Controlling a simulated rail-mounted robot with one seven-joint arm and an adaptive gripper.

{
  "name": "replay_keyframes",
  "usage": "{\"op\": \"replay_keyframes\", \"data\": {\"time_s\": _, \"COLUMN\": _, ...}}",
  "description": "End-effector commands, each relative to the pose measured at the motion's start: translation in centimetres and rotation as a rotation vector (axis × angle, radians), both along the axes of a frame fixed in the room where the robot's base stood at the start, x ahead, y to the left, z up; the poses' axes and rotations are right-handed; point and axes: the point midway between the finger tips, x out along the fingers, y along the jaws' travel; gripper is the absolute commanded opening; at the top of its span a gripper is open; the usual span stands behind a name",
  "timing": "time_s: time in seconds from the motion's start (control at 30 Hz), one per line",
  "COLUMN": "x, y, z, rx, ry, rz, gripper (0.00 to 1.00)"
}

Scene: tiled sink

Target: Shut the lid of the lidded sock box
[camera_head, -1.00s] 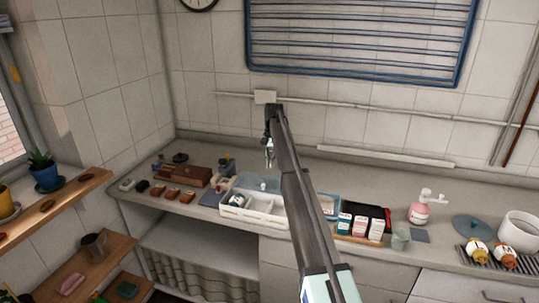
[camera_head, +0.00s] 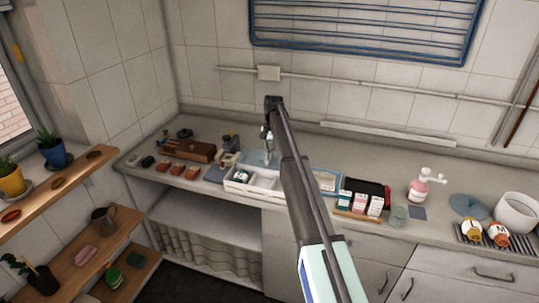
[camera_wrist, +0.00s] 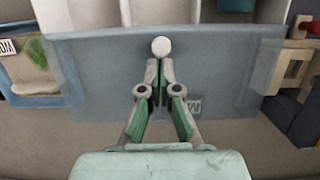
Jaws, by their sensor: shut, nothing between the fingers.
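The lidded sock box (camera_head: 265,190) is a white tray with compartments on the counter, partly hidden behind my arm in the head view. Its lid is open, a translucent blue-grey panel (camera_head: 262,158) raised at the back of the box. In the wrist view the lid (camera_wrist: 105,80) spreads below the box's white compartments (camera_wrist: 130,12), with a round white knob (camera_wrist: 161,47). My gripper (camera_wrist: 159,66) is shut and empty, its fingertips just below the knob in the picture. Whether they touch the knob or lid I cannot tell. The gripper also shows small behind the box (camera_head: 266,136).
A brown wooden box (camera_head: 190,150) and small items stand left of the sock box. Small cartons (camera_head: 360,203), a black tray and a pink pump bottle (camera_head: 420,190) stand right. The tiled wall with a pipe (camera_head: 330,78) is close behind.

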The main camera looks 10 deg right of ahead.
Motion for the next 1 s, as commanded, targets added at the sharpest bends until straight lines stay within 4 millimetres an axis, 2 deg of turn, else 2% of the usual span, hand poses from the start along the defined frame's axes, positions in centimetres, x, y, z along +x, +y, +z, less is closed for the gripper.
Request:
{"op": "replay_keyframes", "data": {"time_s": 0.17, "x": -1.4, "y": 0.6, "z": 0.0, "rx": 0.0, "ry": 0.0, "rz": 0.001, "gripper": 0.0}}
{"op": "replay_keyframes", "data": {"time_s": 0.27, "x": -3.3, "y": 1.5, "z": -0.1, "rx": 0.0, "ry": 0.0, "rz": 0.002, "gripper": 0.0}}
{"op": "replay_keyframes", "data": {"time_s": 0.5, "x": -9.5, "y": 4.6, "z": 0.0, "rx": 0.001, "ry": 0.0, "rz": 0.003, "gripper": 0.0}}
{"op": "replay_keyframes", "data": {"time_s": 0.6, "x": -11.0, "y": 5.5, "z": 0.0, "rx": 0.0, "ry": 0.0, "rz": 0.001, "gripper": 0.0}}
{"op": "replay_keyframes", "data": {"time_s": 1.0, "x": -11.7, "y": 6.1, "z": -0.1, "rx": 0.002, "ry": 0.007, "rz": 0.002, "gripper": 0.0}}
